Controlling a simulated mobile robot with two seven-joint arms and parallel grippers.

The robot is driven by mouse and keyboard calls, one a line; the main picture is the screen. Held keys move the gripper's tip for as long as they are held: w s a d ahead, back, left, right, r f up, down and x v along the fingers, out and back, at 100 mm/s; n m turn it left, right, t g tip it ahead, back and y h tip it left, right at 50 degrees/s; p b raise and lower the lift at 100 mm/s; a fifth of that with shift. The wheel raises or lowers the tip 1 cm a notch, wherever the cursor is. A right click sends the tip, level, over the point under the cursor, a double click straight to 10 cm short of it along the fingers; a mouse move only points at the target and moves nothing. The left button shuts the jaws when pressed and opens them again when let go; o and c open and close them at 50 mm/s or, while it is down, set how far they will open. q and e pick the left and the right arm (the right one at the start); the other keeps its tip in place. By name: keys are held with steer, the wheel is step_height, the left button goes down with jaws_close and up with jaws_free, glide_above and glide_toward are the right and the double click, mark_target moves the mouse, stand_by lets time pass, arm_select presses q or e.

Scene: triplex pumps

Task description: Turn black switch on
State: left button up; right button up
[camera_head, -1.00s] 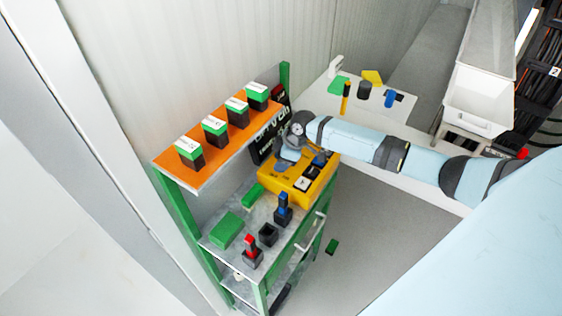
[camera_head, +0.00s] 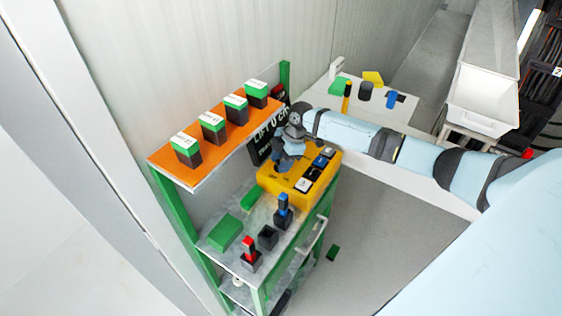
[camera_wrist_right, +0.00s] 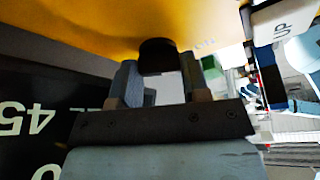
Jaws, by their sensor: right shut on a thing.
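The yellow control box (camera_head: 277,193) stands on the green-framed bench. In the right wrist view the black switch (camera_wrist_right: 157,53) is a dark round knob on the yellow surface (camera_wrist_right: 120,18). My right gripper (camera_head: 281,166) reaches over the box's back left part in the head view. In the wrist view its two fingers (camera_wrist_right: 160,82) stand on either side of the knob and are shut on it. The gripper hides the switch in the head view. I cannot read the switch's position. My left gripper is not in view.
White, black and blue buttons, including a white UP button (camera_wrist_right: 280,24), sit along the box's right side. An orange shelf (camera_head: 215,148) with several green-and-black blocks is above left. A black display panel (camera_head: 258,150) stands behind. Red and blue joysticks (camera_head: 250,250) stand in front.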

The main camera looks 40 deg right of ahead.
steer(key=o, duration=0.9)
steer(key=shift+r, duration=0.1)
